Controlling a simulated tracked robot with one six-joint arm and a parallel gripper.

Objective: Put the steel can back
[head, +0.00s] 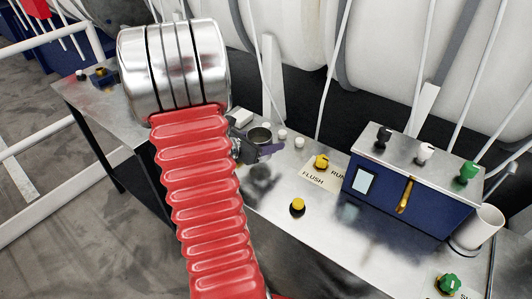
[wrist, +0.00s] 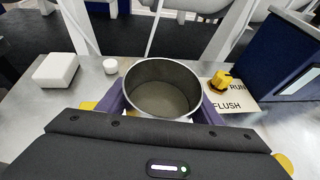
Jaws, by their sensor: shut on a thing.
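The steel can (wrist: 163,92) is open-topped, upright and looks empty, with a grey inside. My gripper (wrist: 160,110) is shut on it, with a purple finger on each side. In the head view the can (head: 260,136) shows just right of my red arm, and the gripper (head: 256,151) is partly hidden behind the arm. A dark blurred reflection lies on the steel bench top (head: 270,205) below it. I cannot tell whether the can's base touches the bench.
A yellow knob (head: 321,161) on a FLUSH/RUN plate is right of the can. A blue control box (head: 400,190) and a white cup (head: 476,227) stand farther right. A white block (wrist: 56,70) and small white cap (wrist: 110,66) are to the left. A yellow button (head: 298,205) is nearer.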

